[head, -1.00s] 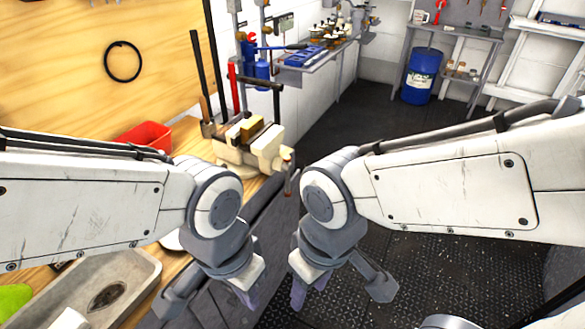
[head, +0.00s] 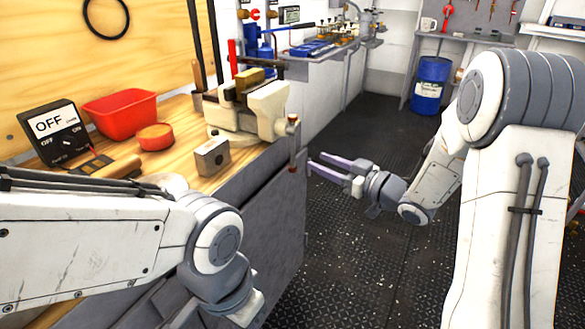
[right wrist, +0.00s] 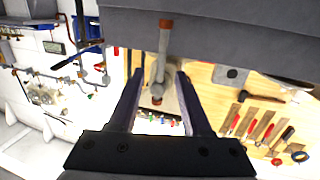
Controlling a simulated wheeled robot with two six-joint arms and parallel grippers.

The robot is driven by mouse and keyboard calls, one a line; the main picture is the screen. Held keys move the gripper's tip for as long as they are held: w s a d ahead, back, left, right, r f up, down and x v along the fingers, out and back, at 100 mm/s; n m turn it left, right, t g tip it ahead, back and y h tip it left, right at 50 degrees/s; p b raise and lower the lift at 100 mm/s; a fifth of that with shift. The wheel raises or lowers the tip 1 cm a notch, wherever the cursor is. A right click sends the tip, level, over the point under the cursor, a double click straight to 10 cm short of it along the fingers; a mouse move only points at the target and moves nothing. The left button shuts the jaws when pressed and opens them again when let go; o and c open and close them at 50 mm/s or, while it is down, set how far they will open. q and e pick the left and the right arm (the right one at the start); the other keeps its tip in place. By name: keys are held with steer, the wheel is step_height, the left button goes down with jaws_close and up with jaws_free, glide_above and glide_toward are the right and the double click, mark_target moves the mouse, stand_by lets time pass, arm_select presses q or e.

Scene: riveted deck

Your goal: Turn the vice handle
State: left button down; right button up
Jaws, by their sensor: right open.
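The beige vice (head: 262,108) is mounted at the edge of the wooden workbench. Its handle (head: 293,148) is a metal bar with reddish-brown ends, hanging near upright at the vice's front. My right gripper (head: 318,164) is open and empty just right of the handle's lower part, apart from it, with its fingers pointing at it. In the right wrist view, the handle (right wrist: 160,62) shows between the two open fingers (right wrist: 158,75), and the vice body is partly hidden behind it. My left arm is low over the bench front; its fingers are below the picture's edge.
On the bench (head: 180,112) are a red bin (head: 119,116), a round red tin (head: 154,137), a grey metal block (head: 212,158) and a black OFF-marked box (head: 56,134). A blue barrel (head: 431,85) stands far back. The floor right of the bench is open.

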mark_target(293, 150)
steer(key=shift+y, duration=0.5)
steer(key=b+x, duration=0.1)
steer(key=x, duration=0.8)
steer(key=shift+w+a+f, duration=0.1)
steer(key=shift+w+a, duration=0.1)
steer(key=shift+c, duration=0.2)
jaws_close()
stand_by(0.6)
